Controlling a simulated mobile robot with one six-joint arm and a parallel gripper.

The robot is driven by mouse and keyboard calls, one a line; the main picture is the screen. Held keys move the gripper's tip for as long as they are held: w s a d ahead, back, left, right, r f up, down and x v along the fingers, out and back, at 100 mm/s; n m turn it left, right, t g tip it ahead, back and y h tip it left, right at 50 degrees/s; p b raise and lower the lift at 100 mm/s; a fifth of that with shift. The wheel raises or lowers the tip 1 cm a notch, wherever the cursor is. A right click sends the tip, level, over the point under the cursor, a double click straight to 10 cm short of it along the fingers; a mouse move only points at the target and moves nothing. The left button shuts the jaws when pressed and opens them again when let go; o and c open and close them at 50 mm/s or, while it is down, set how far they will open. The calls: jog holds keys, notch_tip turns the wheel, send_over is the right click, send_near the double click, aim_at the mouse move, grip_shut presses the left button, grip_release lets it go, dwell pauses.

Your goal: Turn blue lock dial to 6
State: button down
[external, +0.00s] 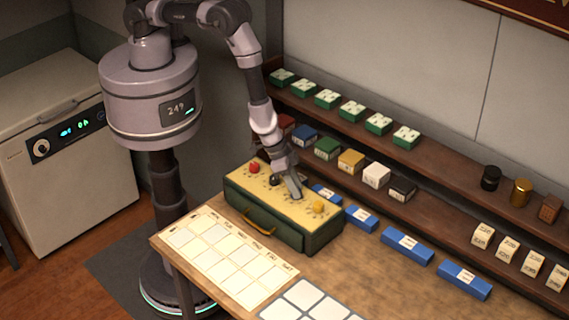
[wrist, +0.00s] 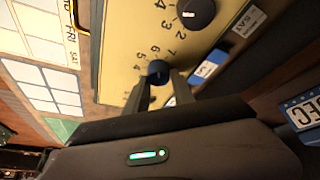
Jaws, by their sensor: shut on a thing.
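A green box (external: 276,219) with a yellow top lies on the table and bears a row of dials. The blue lock dial (wrist: 158,68) sits on the yellow top in the wrist view, with printed numbers around it, among them 5, 6 and 7. My gripper (wrist: 158,84) is shut on this dial, one finger on each side. In the external view my gripper (external: 297,194) points down onto the box top and hides the dial. The dial's mark is too small to read for certain.
A black dial (wrist: 196,13) is close beside my fingers; red (external: 254,168) and yellow (external: 318,207) dials sit at the row's ends. Blue labelled blocks (external: 407,246) lie behind the box. A shelf (external: 440,210) with small blocks runs along the wall. A calendar sheet (external: 226,256) lies in front.

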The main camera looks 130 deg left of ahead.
jog(key=shift+r+n+p, duration=0.1)
jog(key=shift+n+p, duration=0.3)
jog(key=shift+p, duration=0.3)
jog(key=shift+s+d+f, duration=0.1)
jog(key=shift+s+f, duration=0.05)
jog(key=shift+f, duration=0.1)
jog(key=c, duration=1.1)
grip_release()
jog(key=shift+r, duration=0.15)
jog(key=shift+r, duration=0.35)
jog(key=v, duration=0.5)
jog(key=p+v, duration=0.1)
jog(key=v, duration=1)
jog(key=shift+d+r, duration=0.25)
jog(key=shift+d, duration=0.15)
